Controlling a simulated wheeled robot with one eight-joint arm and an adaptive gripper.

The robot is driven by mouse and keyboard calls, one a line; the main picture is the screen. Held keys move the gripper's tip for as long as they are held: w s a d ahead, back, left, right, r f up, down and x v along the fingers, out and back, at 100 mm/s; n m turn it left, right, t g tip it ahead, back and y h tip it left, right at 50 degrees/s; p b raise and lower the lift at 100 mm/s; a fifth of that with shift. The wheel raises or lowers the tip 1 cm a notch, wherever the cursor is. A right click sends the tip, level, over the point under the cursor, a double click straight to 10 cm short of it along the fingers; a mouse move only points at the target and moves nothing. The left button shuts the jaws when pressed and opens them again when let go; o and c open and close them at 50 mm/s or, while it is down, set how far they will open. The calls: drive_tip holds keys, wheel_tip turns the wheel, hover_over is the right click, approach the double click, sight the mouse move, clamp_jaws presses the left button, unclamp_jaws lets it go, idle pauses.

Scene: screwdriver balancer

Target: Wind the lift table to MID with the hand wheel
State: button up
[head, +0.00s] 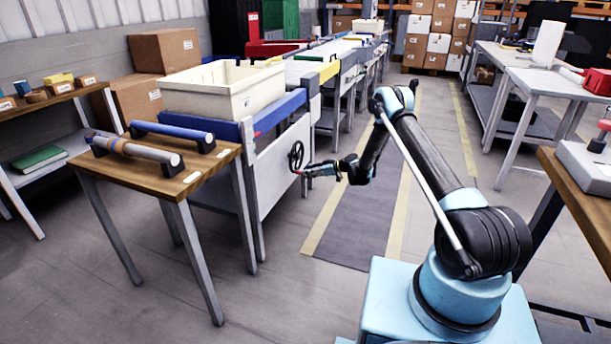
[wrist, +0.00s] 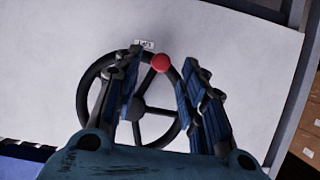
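The black hand wheel (head: 296,155) is on the side panel of the lift table (head: 278,172), below its blue top edge. In the wrist view the wheel (wrist: 140,104) faces me, with its red knob (wrist: 160,63) at the top, right of centre. A small white label (wrist: 145,44) reading "Lift" is just above the rim. My gripper (wrist: 162,58) is open; its two blue-padded fingers stand either side of the knob, with a gap on both sides. In the head view my gripper (head: 304,170) is at the wheel. No MID mark can be made out.
A large cream bin (head: 225,90) sits on the lift table. A wooden table (head: 150,180) with two bars on rests stands to its left. The floor aisle with the dark mat (head: 352,225) is clear. Other benches (head: 545,88) line the right.

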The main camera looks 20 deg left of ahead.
drive_tip(key=shift+x, duration=1.4)
clamp_jaws()
drive_tip(key=shift+s, duration=0.2)
